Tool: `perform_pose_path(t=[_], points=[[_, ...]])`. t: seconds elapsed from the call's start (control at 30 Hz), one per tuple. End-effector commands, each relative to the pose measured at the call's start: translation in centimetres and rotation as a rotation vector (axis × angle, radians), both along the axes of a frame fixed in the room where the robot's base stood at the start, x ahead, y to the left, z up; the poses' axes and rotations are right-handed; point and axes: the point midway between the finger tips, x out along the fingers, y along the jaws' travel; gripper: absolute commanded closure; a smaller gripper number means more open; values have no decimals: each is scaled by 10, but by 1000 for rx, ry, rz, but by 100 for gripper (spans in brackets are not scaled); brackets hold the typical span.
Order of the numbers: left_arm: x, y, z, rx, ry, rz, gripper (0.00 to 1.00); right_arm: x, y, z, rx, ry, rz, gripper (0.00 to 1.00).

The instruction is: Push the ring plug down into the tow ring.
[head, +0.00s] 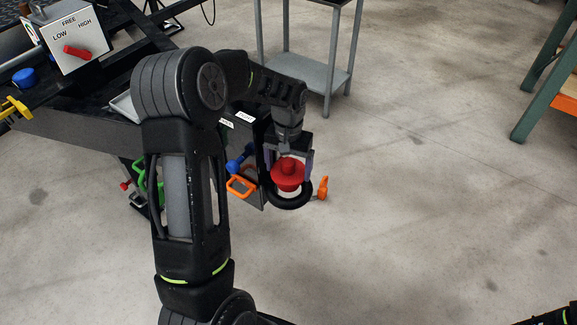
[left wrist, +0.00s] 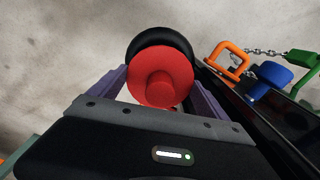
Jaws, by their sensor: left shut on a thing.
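The red ring plug (head: 288,173) has a wide round body with a narrower knob on top. It also shows in the left wrist view (left wrist: 160,78). The black tow ring (head: 292,202) lies just below it, at the end of the trailer frame; its far rim shows in the left wrist view (left wrist: 160,38). My left gripper (head: 290,165) points down from above and is shut on the plug, with a finger on each side. The plug sits over the ring's opening; how deep it is seated I cannot tell. Only part of my right arm shows at the bottom right corner.
An orange handle (head: 240,186) and a blue knob (head: 238,163) are left of the ring. An orange piece (head: 322,188) is right of it. A grey box with a red lever (head: 77,52) stands on the frame. Open floor lies to the right.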

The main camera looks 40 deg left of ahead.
Motion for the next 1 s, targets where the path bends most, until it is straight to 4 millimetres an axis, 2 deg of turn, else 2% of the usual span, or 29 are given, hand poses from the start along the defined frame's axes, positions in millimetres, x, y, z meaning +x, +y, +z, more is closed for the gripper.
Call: perform_pose_path(t=[1.0], points=[[0,0,-26,0,-1,0,69,0,0,-18,0,0,0,100]])
